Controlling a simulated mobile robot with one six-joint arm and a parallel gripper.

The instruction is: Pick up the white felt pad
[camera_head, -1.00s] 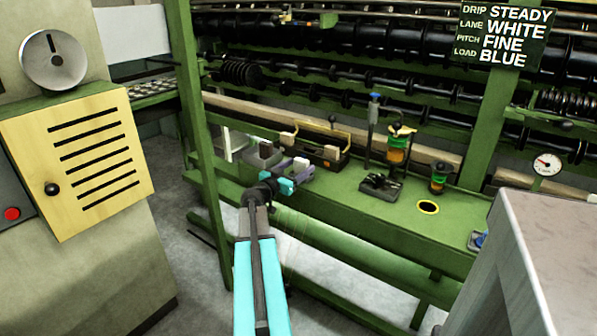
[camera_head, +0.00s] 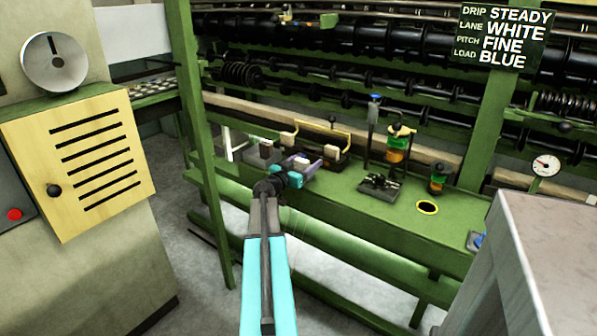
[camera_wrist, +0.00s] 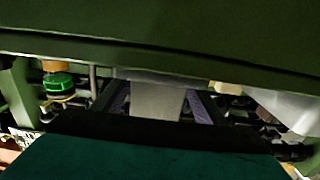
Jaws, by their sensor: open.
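My gripper (camera_head: 301,163) is open, low over the green bench, reaching in from the front. In the wrist view its two purple fingers (camera_wrist: 160,108) stand apart, with a pale grey-white block (camera_wrist: 157,98) showing between them. This looks like the white felt pad, but its colour is dim there. In the head view a small white block (camera_head: 331,152) stands just beyond and right of the fingertips; I cannot tell if it is the same piece. Contact between fingers and block cannot be seen.
The green bench (camera_head: 345,200) holds a yellow-handled carrier (camera_head: 322,132), a dark clamp (camera_head: 380,184), spools (camera_head: 397,150) and a yellow-ringed hole (camera_head: 428,207). A green post (camera_head: 207,150) stands left of my arm. A grey cabinet (camera_head: 545,250) is at right.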

